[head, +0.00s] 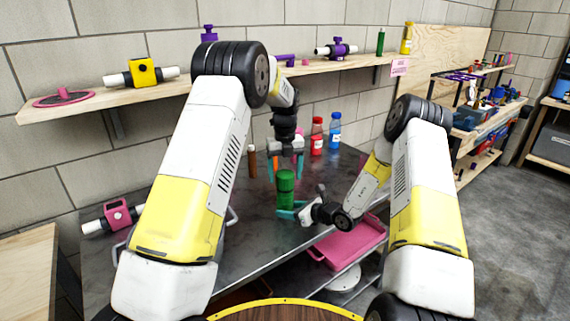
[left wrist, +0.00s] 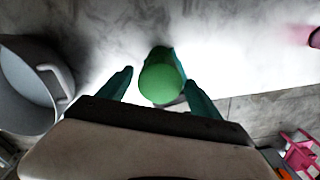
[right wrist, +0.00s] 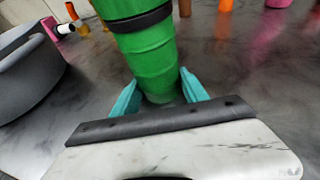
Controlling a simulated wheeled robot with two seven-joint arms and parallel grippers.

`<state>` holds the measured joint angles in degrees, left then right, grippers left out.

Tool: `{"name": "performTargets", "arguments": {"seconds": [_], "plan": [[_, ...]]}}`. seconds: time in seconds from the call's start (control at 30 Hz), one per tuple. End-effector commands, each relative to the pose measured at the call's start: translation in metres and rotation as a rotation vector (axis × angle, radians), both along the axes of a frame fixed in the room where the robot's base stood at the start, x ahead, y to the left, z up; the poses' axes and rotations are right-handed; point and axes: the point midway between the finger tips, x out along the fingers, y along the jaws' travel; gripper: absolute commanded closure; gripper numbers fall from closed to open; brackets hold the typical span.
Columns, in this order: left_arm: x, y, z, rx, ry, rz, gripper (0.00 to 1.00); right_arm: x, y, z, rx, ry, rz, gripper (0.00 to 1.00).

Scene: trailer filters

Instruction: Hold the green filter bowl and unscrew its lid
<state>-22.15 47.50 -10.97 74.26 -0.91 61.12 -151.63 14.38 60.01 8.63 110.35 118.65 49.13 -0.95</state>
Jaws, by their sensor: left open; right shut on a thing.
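The green filter bowl (head: 285,194) stands upright near the table's front edge, with a dark band below its green lid (head: 286,176). My right gripper (head: 287,213) is shut on the lower part of the bowl from the right; the right wrist view shows its teal fingers on both sides of the green body (right wrist: 150,65). My left gripper (head: 286,165) points down above the lid, open. In the left wrist view the round lid top (left wrist: 161,84) lies between and slightly beyond the open fingertips, and no finger visibly touches it.
A red bottle (head: 317,136) and a blue bottle (head: 335,131) stand behind on the table. A grey pot (left wrist: 25,85) is to the left. A pink tray (head: 350,243) sits below the table's front edge. A wall shelf (head: 200,80) with filter parts runs behind.

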Motion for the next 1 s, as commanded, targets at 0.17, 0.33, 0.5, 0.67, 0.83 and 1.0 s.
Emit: {"name": "performTargets", "arguments": {"seconds": [0.17, 0.33, 0.5, 0.67, 0.83, 1.0], "plan": [[0.000, 0.000, -0.017, 0.001, 0.000, 0.001, 0.26, 0.000, 0.000, 0.000, 0.000, 0.000, 0.000, 1.00], [0.000, 0.000, -0.021, 0.000, 0.000, 0.002, 0.26, 0.000, 0.000, 0.000, 0.000, 0.000, 0.000, 1.00], [0.000, 0.000, -0.021, 0.000, 0.000, 0.002, 0.26, 0.000, 0.000, 0.000, 0.000, 0.000, 0.000, 1.00], [0.000, 0.000, -0.021, 0.000, 0.000, 0.002, 0.57, 0.000, 0.000, 0.000, 0.000, 0.000, 0.000, 1.00], [0.000, 0.000, -0.021, 0.000, -0.001, 0.002, 0.91, 0.000, 0.000, 0.000, 0.001, 0.001, 0.000, 1.00], [0.000, 0.000, -0.020, 0.000, -0.001, 0.055, 0.93, 0.000, 0.000, 0.000, 0.001, 0.001, 0.000, 1.00]]}}
